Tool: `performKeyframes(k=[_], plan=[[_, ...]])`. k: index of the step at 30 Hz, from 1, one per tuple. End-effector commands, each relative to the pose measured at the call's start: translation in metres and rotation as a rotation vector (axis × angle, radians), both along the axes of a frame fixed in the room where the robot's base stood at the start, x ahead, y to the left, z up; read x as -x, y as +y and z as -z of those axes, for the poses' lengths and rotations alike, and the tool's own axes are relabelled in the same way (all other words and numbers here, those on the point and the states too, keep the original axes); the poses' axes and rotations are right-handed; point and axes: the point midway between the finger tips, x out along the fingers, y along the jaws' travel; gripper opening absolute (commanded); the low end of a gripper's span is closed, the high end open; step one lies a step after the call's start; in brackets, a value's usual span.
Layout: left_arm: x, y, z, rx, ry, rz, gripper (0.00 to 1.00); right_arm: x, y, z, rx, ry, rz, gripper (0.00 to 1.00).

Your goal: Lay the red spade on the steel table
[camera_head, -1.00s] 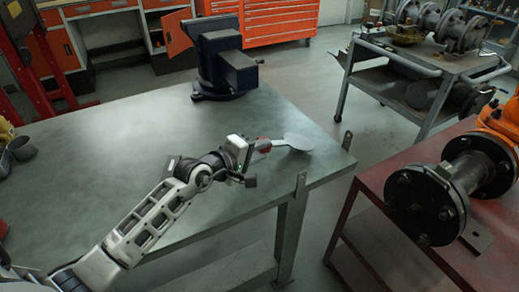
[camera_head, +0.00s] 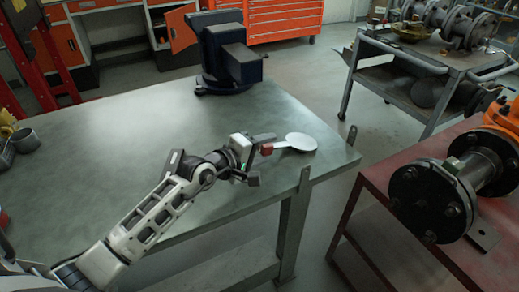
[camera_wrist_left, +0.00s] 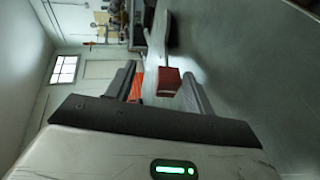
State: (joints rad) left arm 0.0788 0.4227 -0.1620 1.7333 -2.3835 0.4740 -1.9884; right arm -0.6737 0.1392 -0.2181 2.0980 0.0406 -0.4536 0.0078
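The red spade has a pale round disc (camera_head: 300,142) and a red handle end (camera_head: 266,149). It is over the right end of the steel table (camera_head: 200,120), with the disc flat and level. I cannot tell whether it touches the tabletop. My left gripper (camera_head: 258,160) is at the handle end with its fingers spread. In the left wrist view, the red handle end (camera_wrist_left: 169,83) sits between the two fingers, with a gap showing on its left side. The disc shows nearly edge-on beyond it. My right gripper is not in view.
A dark blue vise (camera_head: 230,55) stands at the table's back edge. A red table (camera_head: 400,240) with a flanged pipe valve (camera_head: 440,195) is at the right, across a gap. Mid-table is clear.

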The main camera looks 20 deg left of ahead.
Motion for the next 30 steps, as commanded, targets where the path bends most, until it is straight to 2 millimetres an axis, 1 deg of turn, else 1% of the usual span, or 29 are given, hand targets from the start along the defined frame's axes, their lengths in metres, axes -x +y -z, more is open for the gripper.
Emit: performKeyframes(k=[4,7,15,18,21,25,30], plan=[[0.008,0.004,-0.003,-0.001,-0.004,0.000,0.52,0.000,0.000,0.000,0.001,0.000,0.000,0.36],[0.023,0.009,-0.008,-0.003,-0.003,0.000,0.52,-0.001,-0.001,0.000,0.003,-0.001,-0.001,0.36],[0.082,0.031,-0.025,-0.003,-0.002,0.001,0.52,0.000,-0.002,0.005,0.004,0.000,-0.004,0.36],[0.102,0.039,-0.031,-0.003,-0.002,0.001,0.52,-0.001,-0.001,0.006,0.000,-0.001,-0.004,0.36],[0.118,0.045,-0.037,-0.002,-0.002,0.001,0.52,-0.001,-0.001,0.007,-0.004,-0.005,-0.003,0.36],[0.132,0.051,-0.042,0.000,-0.004,0.000,0.52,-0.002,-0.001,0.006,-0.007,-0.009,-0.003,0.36],[0.141,0.054,-0.046,0.001,-0.005,0.000,0.52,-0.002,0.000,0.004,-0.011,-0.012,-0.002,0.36]])
